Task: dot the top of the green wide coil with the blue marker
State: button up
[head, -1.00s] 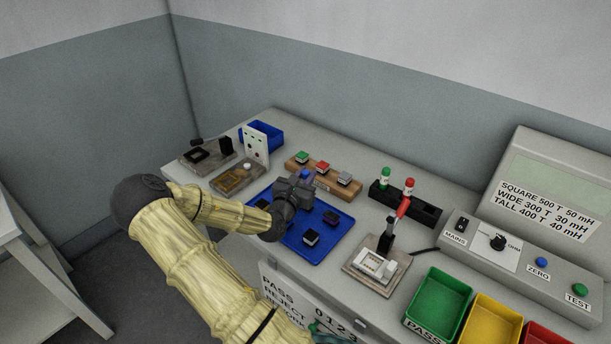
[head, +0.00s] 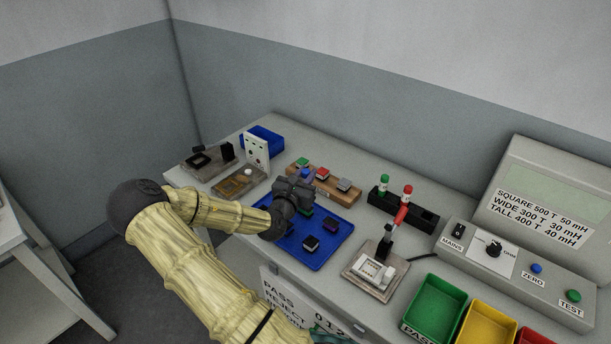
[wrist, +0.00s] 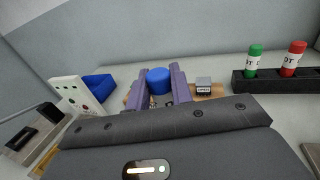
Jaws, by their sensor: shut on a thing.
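My gripper (head: 295,190) is over the back left part of the blue tray in the head view. In the wrist view its two fingers (wrist: 160,88) are shut on the blue marker (wrist: 159,80), whose round blue end shows between them. The blue end also shows just past my gripper in the head view (head: 304,174). A small greenish piece (head: 307,211) shows in the tray beside my gripper, partly hidden. A green-topped piece (head: 303,162) sits on the wooden block behind. I cannot tell which is the wide coil. The marker's lower end is hidden.
The blue tray (head: 337,236) holds several dark parts. The wooden block (head: 325,187) also carries red-topped and grey-topped pieces. A black rack (head: 424,219) holds green and red markers. A fixture with a red-handled lever (head: 400,217) stands right of the tray; bins are front right.

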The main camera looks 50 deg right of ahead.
jog(key=shift+r+p, duration=1.45)
jog(key=shift+r, duration=0.45)
